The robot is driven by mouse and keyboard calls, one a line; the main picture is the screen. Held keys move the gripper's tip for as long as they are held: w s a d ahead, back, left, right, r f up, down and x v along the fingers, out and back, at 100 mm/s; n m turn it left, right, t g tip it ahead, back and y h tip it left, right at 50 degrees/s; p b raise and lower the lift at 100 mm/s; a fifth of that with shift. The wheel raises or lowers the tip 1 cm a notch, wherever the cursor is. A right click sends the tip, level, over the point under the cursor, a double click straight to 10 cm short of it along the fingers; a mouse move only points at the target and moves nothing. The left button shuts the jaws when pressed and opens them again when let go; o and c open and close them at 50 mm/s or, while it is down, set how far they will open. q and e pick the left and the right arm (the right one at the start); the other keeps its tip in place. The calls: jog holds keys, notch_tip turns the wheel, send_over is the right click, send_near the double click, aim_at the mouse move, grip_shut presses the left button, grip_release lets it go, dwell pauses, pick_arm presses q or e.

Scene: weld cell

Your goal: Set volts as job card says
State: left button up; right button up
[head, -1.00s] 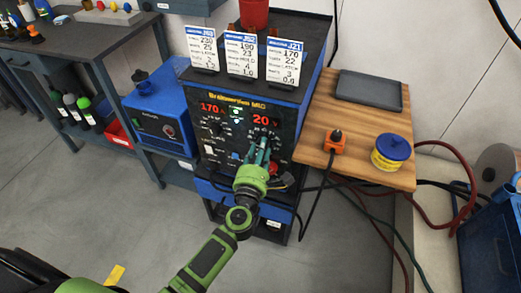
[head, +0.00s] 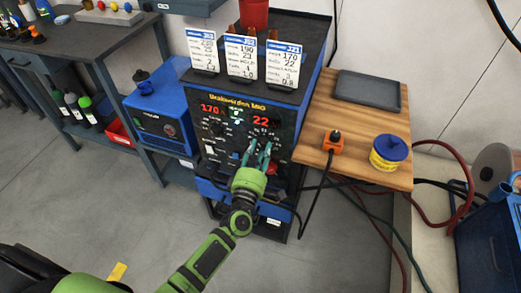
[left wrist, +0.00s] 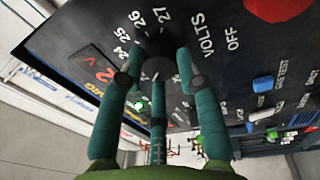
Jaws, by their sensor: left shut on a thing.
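The welder (head: 215,157), marked MIG, has a dark front panel. Its red displays read 170 (head: 212,110) on the left and 22 (head: 260,120) on the right. My left gripper (head: 263,148) is at the panel below the right display, its fingers shut on the dark volts knob (left wrist: 158,66). The left wrist view shows VOLTS and scale numbers around the knob; the fingers partly hide it. Three job cards stand on the welder: a left card (head: 203,51), a middle card (head: 241,54) showing 190 and 23, and a right card (head: 285,64) headed J21 showing 170 and 22.
A wooden side shelf (head: 310,150) at the right holds a grey tray (head: 368,88), an orange block (head: 333,143) and a yellow spool with a blue lid (head: 390,150). A blue box unit (head: 158,112) stands left. Cables hang at the right. Floor in front is clear.

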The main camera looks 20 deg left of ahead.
pick_arm(q)
jog(key=shift+a+m, duration=0.3)
jog(key=shift+m, duration=0.4)
jog(key=o, duration=1.1)
jog(key=shift+o, duration=0.2)
jog(key=shift+a, duration=0.1)
jog(key=shift+s+d, duration=0.2)
jog(key=shift+s, duration=0.05)
jog(key=s+f, duration=0.1)
jog(key=s, duration=1)
jog(key=shift+s+f, duration=0.15)
jog(key=shift+s, duration=0.1)
